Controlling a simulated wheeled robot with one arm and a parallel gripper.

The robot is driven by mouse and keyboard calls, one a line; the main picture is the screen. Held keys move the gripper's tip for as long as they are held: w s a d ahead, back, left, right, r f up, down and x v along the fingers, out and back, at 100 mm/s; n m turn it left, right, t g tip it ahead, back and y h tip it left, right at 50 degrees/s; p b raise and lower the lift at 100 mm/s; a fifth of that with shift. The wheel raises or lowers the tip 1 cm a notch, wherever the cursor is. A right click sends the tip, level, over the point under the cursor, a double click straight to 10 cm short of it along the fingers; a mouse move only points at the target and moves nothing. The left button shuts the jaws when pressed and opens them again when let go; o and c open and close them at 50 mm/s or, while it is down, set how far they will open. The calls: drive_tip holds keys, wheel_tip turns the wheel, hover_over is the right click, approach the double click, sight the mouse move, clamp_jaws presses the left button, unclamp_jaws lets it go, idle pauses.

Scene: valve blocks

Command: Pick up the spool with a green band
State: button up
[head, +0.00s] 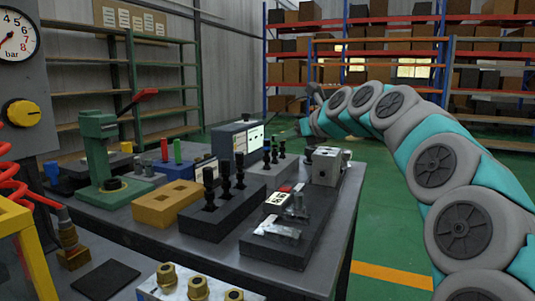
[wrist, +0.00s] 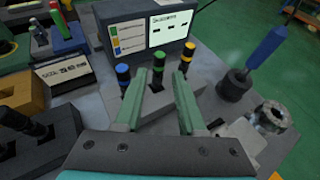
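The spool with a green band (wrist: 158,68) is black and upright in the middle of a row of three. A blue-banded spool (wrist: 123,76) stands to its left and a yellow-banded one (wrist: 187,56) to its right. They stand in a grey block (wrist: 158,104). My gripper (wrist: 157,76) is open, its teal fingers on either side of the green-banded spool in the wrist view. Nothing is held; I cannot tell whether the fingertips reach the spool's depth. In the head view the row shows small, with the middle spool (head: 274,152) near my arm's end.
A display box (wrist: 150,32) stands behind the row. To the right are a blue-handled tool (wrist: 266,46) and a metal fitting (wrist: 272,119). A dark block (head: 222,211) with more black spools and a yellow block (head: 166,205) stand on the bench, left of the row.

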sight(277, 143)
drive_tip(key=shift+s+f+x, duration=0.1)
drive_tip(key=shift+f+x, duration=0.05)
drive_tip(key=shift+x, duration=1.05)
drive_tip(key=shift+s+f+x, duration=0.1)
drive_tip(key=shift+f+x, duration=0.05)
drive_tip(key=shift+x, duration=1.05)
drive_tip(key=shift+f+x, duration=0.15)
drive_tip(key=shift+x, duration=1)
clamp_jaws()
